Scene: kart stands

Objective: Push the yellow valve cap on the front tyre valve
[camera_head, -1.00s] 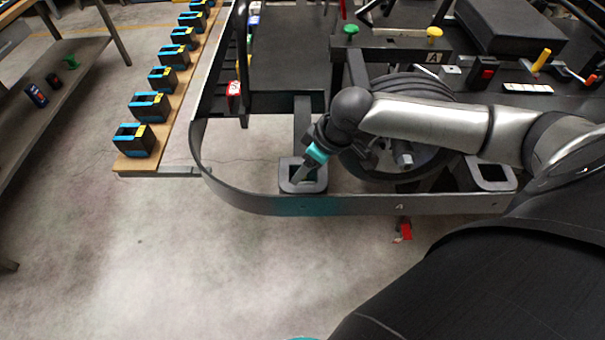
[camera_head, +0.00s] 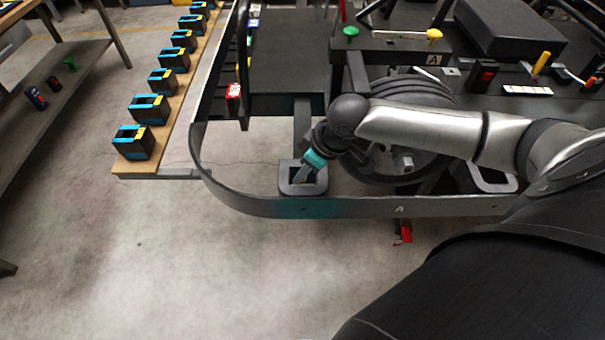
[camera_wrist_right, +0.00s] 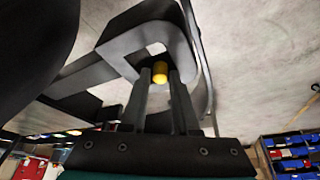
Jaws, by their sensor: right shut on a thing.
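The yellow valve cap (camera_wrist_right: 160,72) shows in the right wrist view as a small yellow cylinder at the tips of my right gripper's two dark fingers. My right gripper (camera_wrist_right: 160,84) is shut on it. In the head view my right gripper (camera_head: 303,175) points down and left over a grey square bracket behind the curved bumper; the cap cannot be made out there. The front tyre (camera_head: 410,90) is dark and lies behind my right forearm, partly hidden. I cannot make out its valve in either view. My left gripper is not in view.
The curved grey bumper (camera_head: 350,207) runs in front of the grey bracket (camera_head: 286,188). A red tag (camera_head: 405,232) hangs below it. Green (camera_head: 350,32) and yellow (camera_head: 434,36) knobs stand on the kart stand. A rail with black-and-blue holders (camera_head: 132,142) is at left. The front floor is clear.

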